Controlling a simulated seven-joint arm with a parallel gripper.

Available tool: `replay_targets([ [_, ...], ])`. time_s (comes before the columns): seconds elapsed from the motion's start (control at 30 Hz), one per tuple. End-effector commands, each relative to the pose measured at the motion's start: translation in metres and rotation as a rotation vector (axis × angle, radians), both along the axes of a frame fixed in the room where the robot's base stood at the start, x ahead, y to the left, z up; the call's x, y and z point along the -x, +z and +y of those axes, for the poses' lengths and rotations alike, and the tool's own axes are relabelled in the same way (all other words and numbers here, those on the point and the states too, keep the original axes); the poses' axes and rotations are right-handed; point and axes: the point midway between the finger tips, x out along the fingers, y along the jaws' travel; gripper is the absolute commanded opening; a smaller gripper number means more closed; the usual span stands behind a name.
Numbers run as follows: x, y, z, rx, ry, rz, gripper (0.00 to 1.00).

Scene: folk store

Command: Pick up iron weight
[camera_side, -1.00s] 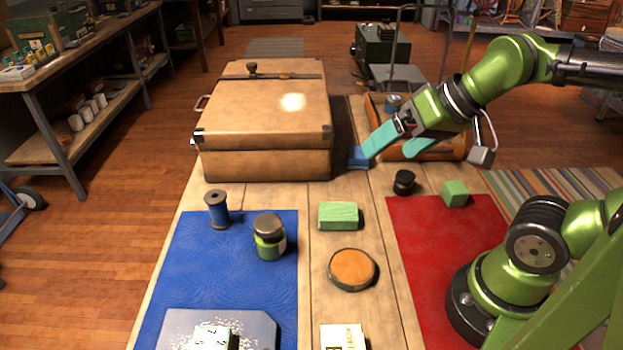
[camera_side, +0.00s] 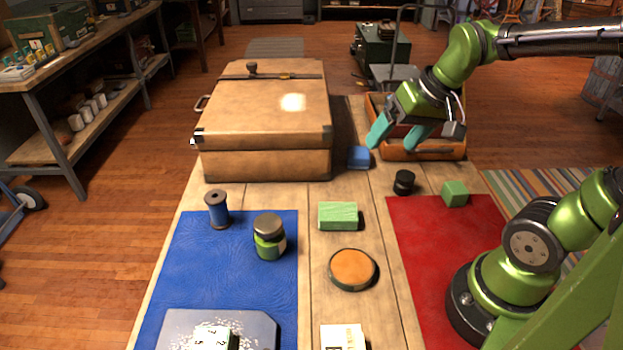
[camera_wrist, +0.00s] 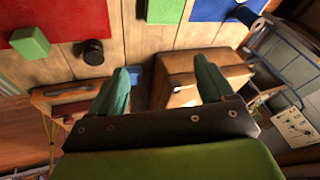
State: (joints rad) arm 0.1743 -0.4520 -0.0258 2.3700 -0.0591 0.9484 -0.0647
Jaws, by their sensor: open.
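A small black weight with a knob-like top (camera_side: 404,182), which looks like the iron weight, stands upright on the wooden table (camera_side: 312,290), just beyond the red mat. It also shows in the wrist view (camera_wrist: 92,52), at upper left. My gripper (camera_side: 396,142) is open and empty, with teal fingers pointing down. It is above the table by the near side of the orange-brown tray, farther back than the weight and apart from it. In the wrist view the weight lies outside the space between my fingers (camera_wrist: 164,72).
A large tan case (camera_side: 265,155) fills the back left of the table. A blue object (camera_side: 359,157) lies beside it. The orange-brown tray (camera_side: 440,153) is behind my gripper. A green cube (camera_side: 455,193) stands right of the weight; a green block (camera_side: 338,215) lies to the left.

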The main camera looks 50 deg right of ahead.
Motion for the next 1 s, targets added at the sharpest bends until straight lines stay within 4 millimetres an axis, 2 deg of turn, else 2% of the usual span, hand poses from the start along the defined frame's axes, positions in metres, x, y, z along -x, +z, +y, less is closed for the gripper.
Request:
replay_targets([
  [0.03, -0.01, -0.009, -0.021, 0.015, -0.013, 0.065, 0.81],
  [0.2, -0.029, -0.034, -0.088, 0.07, 0.044, 0.252, 0.81],
  [0.3, -0.033, -0.048, -0.123, 0.092, 0.115, 0.345, 0.81],
  [0.4, -0.037, -0.053, -0.148, 0.116, 0.215, 0.41, 0.81],
  [0.53, -0.037, -0.045, -0.151, 0.148, 0.328, 0.422, 0.81],
  [0.67, -0.035, -0.057, -0.15, 0.146, 0.36, 0.427, 0.81],
  [1.0, -0.035, -0.129, -0.149, 0.144, 0.358, 0.428, 0.81],
])
